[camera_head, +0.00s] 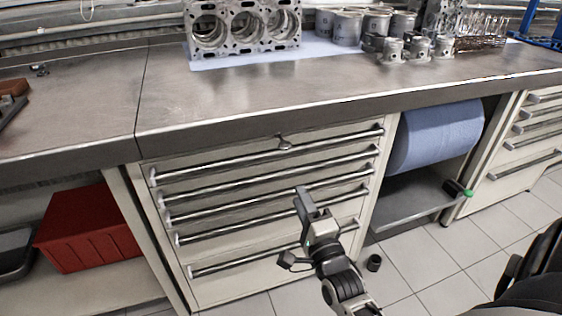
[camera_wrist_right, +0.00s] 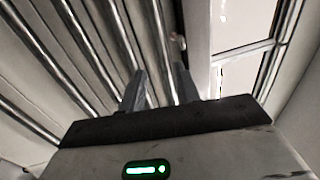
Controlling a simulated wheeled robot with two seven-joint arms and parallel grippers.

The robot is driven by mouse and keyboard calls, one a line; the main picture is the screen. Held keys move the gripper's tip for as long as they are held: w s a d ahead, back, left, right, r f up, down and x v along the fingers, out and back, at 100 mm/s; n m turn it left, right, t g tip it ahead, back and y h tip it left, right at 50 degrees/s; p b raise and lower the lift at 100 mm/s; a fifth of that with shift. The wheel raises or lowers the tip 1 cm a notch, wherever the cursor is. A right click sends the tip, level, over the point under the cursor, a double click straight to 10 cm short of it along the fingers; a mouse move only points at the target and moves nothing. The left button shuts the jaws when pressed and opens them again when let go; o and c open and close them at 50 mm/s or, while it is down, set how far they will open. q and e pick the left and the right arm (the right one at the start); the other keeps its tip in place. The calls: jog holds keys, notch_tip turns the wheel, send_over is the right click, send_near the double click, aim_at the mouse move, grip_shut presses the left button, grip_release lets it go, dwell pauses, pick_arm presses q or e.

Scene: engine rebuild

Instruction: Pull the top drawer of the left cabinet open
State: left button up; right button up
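The left cabinet (camera_head: 282,280) is cream-coloured, under the bench, with several drawers that all look shut. The top drawer's long bar handle (camera_head: 220,165) runs just below the worktop, and a small metal lock or key (camera_head: 284,143) sits at its upper edge. My right gripper (camera_head: 305,200) is in front of the lower drawers, below the top handle and apart from it. In the right wrist view its two fingers (camera_wrist_right: 160,92) are spread with nothing between them, and the drawer handles (camera_wrist_right: 100,40) run beyond them. My left gripper is not in view.
The worktop (camera_head: 250,85) overhangs the drawers. An engine block (camera_head: 243,28) and pistons (camera_head: 405,48) stand on it. A red bin (camera_head: 88,232) is on the left shelf. A blue paper roll (camera_head: 437,135) sits right of the cabinet, above a shelf. The tiled floor in front has free room.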

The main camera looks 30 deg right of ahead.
aim_at(280, 156)
jog(key=b+x, duration=0.1)
jog(key=x, duration=1.2)
jog(key=shift+w, duration=0.3)
jog(key=shift+r, duration=0.1)
grip_shut()
jog(key=shift+s, duration=0.1)
